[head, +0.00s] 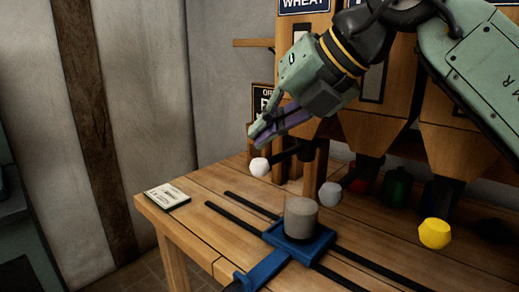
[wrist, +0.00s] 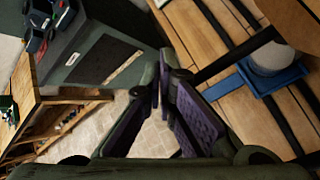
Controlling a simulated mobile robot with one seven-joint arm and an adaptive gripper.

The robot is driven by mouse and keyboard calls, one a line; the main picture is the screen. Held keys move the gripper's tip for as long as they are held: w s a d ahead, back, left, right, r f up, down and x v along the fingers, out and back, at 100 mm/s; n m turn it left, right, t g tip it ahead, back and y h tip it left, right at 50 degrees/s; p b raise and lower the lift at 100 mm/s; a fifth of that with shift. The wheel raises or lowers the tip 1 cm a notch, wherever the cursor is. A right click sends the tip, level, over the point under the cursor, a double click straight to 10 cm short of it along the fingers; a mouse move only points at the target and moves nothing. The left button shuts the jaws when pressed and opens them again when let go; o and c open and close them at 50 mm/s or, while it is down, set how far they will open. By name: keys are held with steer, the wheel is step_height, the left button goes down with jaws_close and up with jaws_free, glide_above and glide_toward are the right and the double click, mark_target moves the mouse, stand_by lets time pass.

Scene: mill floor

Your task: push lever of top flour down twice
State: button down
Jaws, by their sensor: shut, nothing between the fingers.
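My gripper (head: 258,134) is shut and empty, pointing down and left just above the white lever knob (head: 260,167). A small gap seems to separate them, but contact is hard to judge. The knob sits on a dark lever reaching out under the leftmost wooden dispenser. A greyish-white knob (head: 330,193) and a yellow knob (head: 434,233) stand further right. A sign reads "WHEAT" (head: 303,3); no label reading "top flour" is legible. In the wrist view my gripper (wrist: 160,75) shows with its purple finger pads close together; no knob is clearly visible there.
A glass with greyish contents (head: 301,217) stands on a blue carriage (head: 318,243) across dark rails on the wooden table (head: 185,220). A small card (head: 167,196) lies at the table's left corner. Red, green and dark items stand behind the knobs. The left tabletop is mostly clear.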

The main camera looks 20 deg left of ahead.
step_height(320, 180, up, 5)
steer(key=p, duration=0.4)
steer(key=shift+p, duration=0.3)
stand_by(0.7)
